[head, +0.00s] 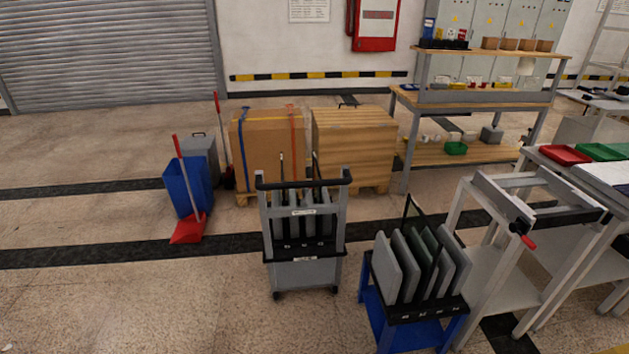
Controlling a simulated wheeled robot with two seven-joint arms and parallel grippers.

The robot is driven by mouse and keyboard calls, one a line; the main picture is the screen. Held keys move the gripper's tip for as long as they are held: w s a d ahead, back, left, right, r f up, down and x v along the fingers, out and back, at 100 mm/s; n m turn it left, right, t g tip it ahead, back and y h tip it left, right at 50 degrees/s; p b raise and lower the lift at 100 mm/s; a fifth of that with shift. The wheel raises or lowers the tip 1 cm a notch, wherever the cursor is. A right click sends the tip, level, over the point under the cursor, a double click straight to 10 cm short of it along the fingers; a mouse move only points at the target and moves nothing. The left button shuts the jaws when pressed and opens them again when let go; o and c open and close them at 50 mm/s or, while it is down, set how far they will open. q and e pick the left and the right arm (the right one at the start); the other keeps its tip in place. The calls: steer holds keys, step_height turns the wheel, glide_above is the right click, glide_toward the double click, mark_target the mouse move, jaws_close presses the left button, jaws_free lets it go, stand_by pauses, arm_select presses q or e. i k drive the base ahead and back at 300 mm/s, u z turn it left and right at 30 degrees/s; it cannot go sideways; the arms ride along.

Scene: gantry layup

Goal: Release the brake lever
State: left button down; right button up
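A small lever with a red grip (528,242) sits on a black mount at the front of a grey metal frame (541,206) at the right. It is the only lever-like part that I can make out; I cannot tell for sure that it is the brake lever. Its red end points down and to the right. Neither of my grippers shows in the head view, and nothing touches the lever.
A grey trolley (307,272) with upright panels stands at the centre. A blue-based rack (375,306) of grey panels stands close left of the frame. Behind are a wooden crate (353,143), a cardboard box (268,141) and a workbench (402,98).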

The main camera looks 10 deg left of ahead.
mark_target(304, 202)
steer(key=i, duration=1.05)
steer(key=z, duration=0.4)
